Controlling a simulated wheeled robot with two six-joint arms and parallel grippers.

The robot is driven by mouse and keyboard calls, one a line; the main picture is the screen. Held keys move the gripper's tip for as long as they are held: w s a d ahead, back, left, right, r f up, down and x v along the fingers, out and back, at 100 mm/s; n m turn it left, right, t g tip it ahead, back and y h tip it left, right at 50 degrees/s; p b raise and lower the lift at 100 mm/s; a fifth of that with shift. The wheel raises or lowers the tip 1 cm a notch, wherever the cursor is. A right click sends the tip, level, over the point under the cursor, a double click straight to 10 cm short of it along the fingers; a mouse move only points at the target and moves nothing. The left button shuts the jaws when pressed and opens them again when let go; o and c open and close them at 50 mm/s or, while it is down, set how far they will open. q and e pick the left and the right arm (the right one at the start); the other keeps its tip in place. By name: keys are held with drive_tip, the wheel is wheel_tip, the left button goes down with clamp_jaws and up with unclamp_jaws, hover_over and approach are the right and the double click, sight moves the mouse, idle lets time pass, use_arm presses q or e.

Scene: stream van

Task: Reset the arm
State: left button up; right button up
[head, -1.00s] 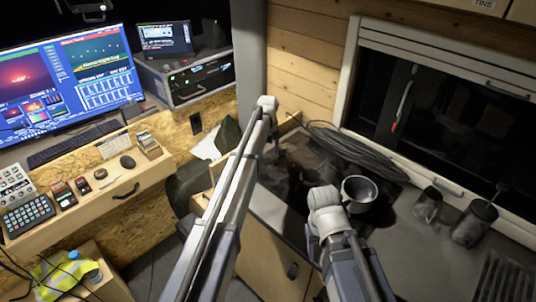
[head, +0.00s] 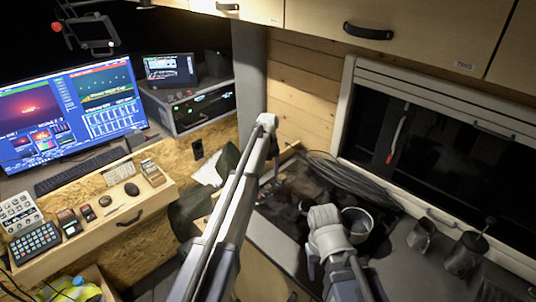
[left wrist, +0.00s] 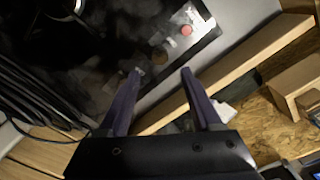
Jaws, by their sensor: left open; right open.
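My left arm (head: 222,225) reaches up from the bottom of the head view and bends down at its far end, over the dark counter area. The left gripper (left wrist: 160,72) shows in the left wrist view with its two dark purple fingers apart and nothing between them. It is above the edge of a dark glossy panel (left wrist: 100,75) with a red knob (left wrist: 186,30). My right arm (head: 340,260) is to the right, with its pale joint near a metal pot (head: 357,221).
A coiled black cable (head: 345,178) lies behind the pot. A desk (head: 115,215) with monitor (head: 80,97) and small devices is at the left. Cupboards (head: 400,35) hang overhead.

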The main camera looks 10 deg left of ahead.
use_arm(q)
drive_tip(key=shift+s+r, duration=0.1)
drive_tip(key=shift+r, duration=0.25)
use_arm(e)
drive_tip(key=shift+r, duration=0.35)
wheel_tip(320, 180, down, 5)
drive_tip(key=b, duration=0.4)
drive_tip(key=shift+s+r+b, duration=0.15)
drive_tip(key=shift+b, duration=0.25)
use_arm(q)
drive_tip(key=s+d+f+m, duration=0.1)
drive_tip(key=s+d+m, duration=0.1)
drive_tip(key=s, duration=1.1)
drive_tip(key=s+d+f+m, duration=0.2)
drive_tip(key=s+d, duration=0.3)
drive_tip(key=s, duration=0.7)
drive_tip(key=s+d+f+m+y, duration=0.1)
drive_tip(key=s+d+m, duration=0.2)
drive_tip(key=s, duration=1)
drive_tip(key=shift+s+d+f+m, duration=0.2)
drive_tip(key=shift+s+d+m, duration=0.1)
